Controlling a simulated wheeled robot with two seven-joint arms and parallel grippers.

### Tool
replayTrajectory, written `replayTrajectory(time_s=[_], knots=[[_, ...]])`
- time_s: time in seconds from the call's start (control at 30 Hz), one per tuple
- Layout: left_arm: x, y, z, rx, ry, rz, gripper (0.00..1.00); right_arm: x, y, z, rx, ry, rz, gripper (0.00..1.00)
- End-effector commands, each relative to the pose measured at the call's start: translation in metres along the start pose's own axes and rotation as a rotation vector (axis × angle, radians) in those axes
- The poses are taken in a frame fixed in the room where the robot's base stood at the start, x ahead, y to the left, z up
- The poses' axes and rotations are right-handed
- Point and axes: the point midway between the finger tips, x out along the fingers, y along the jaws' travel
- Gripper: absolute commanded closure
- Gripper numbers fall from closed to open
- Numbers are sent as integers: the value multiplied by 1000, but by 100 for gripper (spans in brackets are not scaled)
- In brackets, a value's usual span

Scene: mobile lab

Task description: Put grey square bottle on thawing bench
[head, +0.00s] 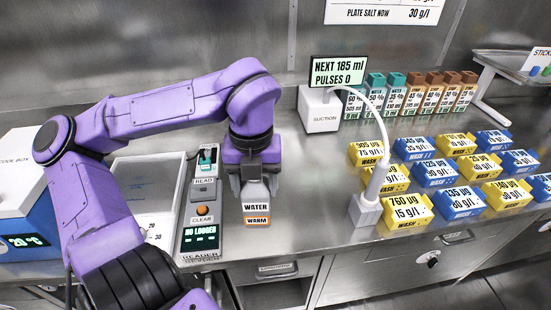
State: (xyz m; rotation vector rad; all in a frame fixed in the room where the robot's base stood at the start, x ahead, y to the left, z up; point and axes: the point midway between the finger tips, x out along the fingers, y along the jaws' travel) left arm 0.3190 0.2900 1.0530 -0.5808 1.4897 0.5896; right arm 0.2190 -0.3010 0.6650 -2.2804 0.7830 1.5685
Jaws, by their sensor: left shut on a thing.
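My left gripper (255,186) points down over the steel worktop, left of the picture's middle. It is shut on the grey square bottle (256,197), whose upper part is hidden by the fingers. The bottle looks upright, and its labels read "WATER" and, in orange, "WARM". I cannot tell if its base touches the worktop. No surface in view is marked as the thawing bench, so I cannot tell which part it is. My right gripper is not in view.
A reader device (201,212) stands just left of the bottle, beside a shallow tray (150,162) and a blue cool box (22,215). A suction unit (320,112), capped bottles (418,100) and yellow and blue blocks (435,174) stand right. Worktop (310,185) right of the gripper is clear.

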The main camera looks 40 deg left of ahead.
Motion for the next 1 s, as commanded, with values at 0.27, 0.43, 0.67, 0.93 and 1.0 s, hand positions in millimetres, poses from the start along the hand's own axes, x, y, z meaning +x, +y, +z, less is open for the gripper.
replayTrajectory(time_s=[0.27, 0.43, 0.67, 0.93, 1.0], knots=[[13, -25, 23, -120, 2, 12, 84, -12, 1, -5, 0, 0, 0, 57], [36, -63, 56, -118, 2, 11, 84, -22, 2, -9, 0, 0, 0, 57], [83, -92, 81, -118, 2, 5, 84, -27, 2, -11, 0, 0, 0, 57], [119, -102, 89, -116, 2, 4, 84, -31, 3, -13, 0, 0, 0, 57], [127, -102, 89, -115, 1, 2, 84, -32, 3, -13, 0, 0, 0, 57]])
